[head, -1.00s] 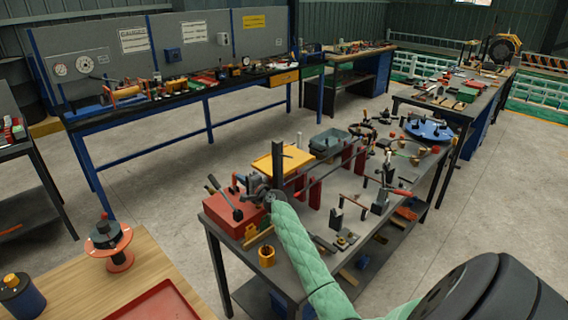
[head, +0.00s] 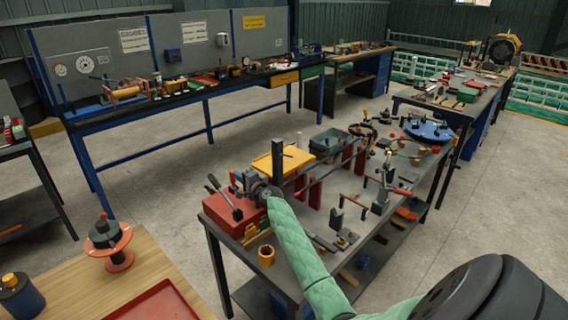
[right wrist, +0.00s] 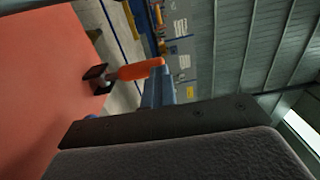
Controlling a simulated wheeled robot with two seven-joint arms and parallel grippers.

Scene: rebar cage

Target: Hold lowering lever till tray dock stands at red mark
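A red box-shaped base (head: 230,216) sits at the near left corner of the middle bench. A dark upright post (head: 278,163) rises behind it, beside a yellow tray (head: 296,160). A black-handled lever (head: 226,197) leans up from the base. A red-orange lever handle (head: 233,176) stands close to my right gripper (head: 250,187). In the right wrist view the orange handle (right wrist: 138,71) is at my blue-grey fingers (right wrist: 157,88), seemingly touching; whether they grip it is unclear. The red mark cannot be made out. My left gripper is out of view.
A yellow ring-like part (head: 266,256) stands at the bench's front edge. A grey bin (head: 329,141), red uprights (head: 314,194) and several small tools crowd the bench to the right. A wooden table (head: 75,275) is at the lower left. Concrete floor lies clear between the benches.

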